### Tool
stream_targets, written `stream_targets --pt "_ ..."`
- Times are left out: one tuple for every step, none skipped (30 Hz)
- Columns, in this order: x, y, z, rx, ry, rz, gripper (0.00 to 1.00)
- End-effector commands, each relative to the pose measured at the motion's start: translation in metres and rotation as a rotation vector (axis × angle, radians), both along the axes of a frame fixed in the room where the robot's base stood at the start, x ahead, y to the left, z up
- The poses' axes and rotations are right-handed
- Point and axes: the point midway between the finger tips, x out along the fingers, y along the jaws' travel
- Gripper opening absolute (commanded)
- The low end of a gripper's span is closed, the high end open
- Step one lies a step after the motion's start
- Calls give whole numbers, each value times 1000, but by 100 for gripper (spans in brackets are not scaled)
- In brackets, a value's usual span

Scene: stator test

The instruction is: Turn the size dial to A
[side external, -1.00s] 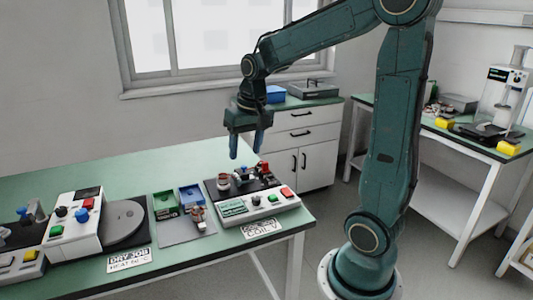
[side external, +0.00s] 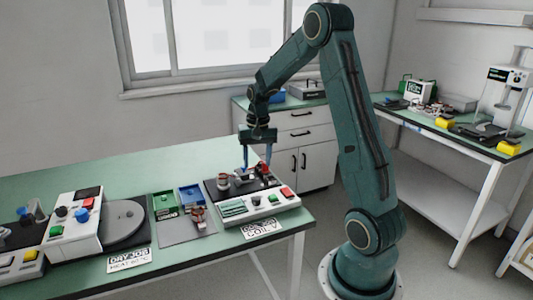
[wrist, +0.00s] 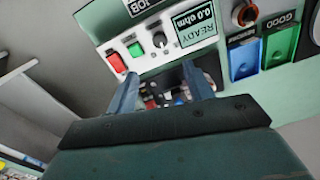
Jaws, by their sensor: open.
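A white tester (side external: 236,209) with a green display stands at the right end of the green bench. Its front panel in the wrist view (wrist: 150,48) carries a black knob with a white pointer mark (wrist: 160,40), a green button (wrist: 135,50) and a red switch (wrist: 116,63). The display (wrist: 196,29) reads READY and 0.0 ohm. No size lettering around the knob is legible. My gripper (side external: 257,168) is open and empty, pointing down above the tester's dark rear top, behind the panel. In the wrist view, its fingertips (wrist: 160,76) are apart and the knob is clear of them.
Green (side external: 165,205) and blue (side external: 191,197) bins stand left of the tester, beside a reddish part on a grey mat. Farther left is a white machine (side external: 75,240) with a round grey plate, a black knob and a blue knob. Small parts crowd the tester's rear top below my fingers.

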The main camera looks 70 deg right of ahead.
Motion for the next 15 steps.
stream_targets --pt "0 0 -1 1 1 1 52" --pt "0 0 -2 1 1 1 52" --pt "0 0 -4 1 2 1 52" --pt "0 1 -6 1 2 1 52" --pt "0 1 -8 1 2 1 52" --pt "0 1 -11 2 2 1 52" --pt "0 1 -13 1 2 1 52" --pt "0 1 -16 2 2 1 52" --pt "0 1 -21 3 3 1 52" --pt "0 1 -24 3 3 1 52" --pt "0 2 -28 2 2 1 52" --pt "0 2 -33 3 4 1 52" --pt "0 2 -38 3 4 1 52" --pt "1 2 -42 3 4 1 52" --pt "1 2 -48 2 4 1 52"
